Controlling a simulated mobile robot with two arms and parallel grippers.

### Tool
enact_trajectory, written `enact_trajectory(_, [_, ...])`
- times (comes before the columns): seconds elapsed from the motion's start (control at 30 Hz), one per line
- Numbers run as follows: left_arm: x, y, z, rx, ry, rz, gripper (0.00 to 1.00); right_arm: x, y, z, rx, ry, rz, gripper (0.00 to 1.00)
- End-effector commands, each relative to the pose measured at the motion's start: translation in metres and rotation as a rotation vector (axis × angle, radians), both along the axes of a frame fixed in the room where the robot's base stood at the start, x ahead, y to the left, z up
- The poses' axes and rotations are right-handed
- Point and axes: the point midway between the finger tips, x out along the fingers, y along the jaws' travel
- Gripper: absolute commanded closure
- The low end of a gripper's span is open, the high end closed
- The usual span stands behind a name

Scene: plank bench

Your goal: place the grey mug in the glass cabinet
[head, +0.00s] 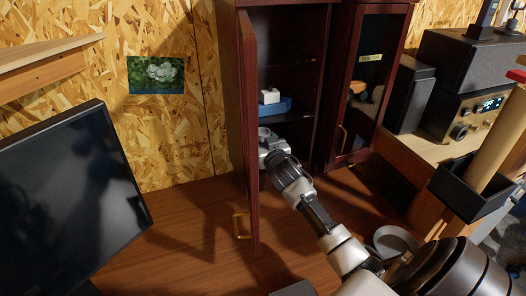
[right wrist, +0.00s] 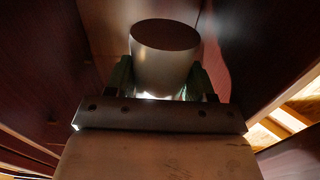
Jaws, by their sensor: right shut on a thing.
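The glass cabinet (head: 238,70) is dark red wood and stands at the back of the bench. Its left door (head: 251,140) is swung open toward me, and its right door (head: 345,125) is closed. My right gripper (head: 270,149) reaches into the open left side, at the lower level below the shelf. In the right wrist view, my right gripper (right wrist: 161,82) is shut on the grey mug (right wrist: 165,62), with a finger on each side. The mug looks upright there, between dark red walls. Whether its base touches the cabinet floor is hidden. My left gripper is not in view.
A blue and white object (head: 272,104) sits on the shelf above my gripper. The open door's edge and brass handle (head: 242,226) stand close left of my arm. A dark monitor (head: 70,190) is at left. A grey round dish (head: 395,240) lies at right near my arm.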

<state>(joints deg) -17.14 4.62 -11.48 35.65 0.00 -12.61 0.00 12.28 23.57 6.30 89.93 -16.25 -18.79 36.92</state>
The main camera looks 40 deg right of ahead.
Motion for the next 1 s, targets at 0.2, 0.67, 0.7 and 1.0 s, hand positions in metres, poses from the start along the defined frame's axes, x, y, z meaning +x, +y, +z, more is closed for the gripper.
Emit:
enact_trajectory(0.2, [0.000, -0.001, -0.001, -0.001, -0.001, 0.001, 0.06, 0.000, 0.000, -0.021, 0.003, -0.002, -0.001, 0.74])
enact_trajectory(0.67, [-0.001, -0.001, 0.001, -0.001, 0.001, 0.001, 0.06, 0.003, -0.002, -0.043, -0.001, -0.006, 0.000, 0.74])
enact_trajectory(0.7, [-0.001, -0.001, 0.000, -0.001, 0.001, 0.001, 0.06, 0.003, -0.002, -0.044, -0.001, -0.006, 0.000, 0.74])
enact_trajectory(1.0, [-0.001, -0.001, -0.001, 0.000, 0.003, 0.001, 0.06, 0.003, -0.002, -0.047, -0.001, -0.004, -0.001, 0.21])
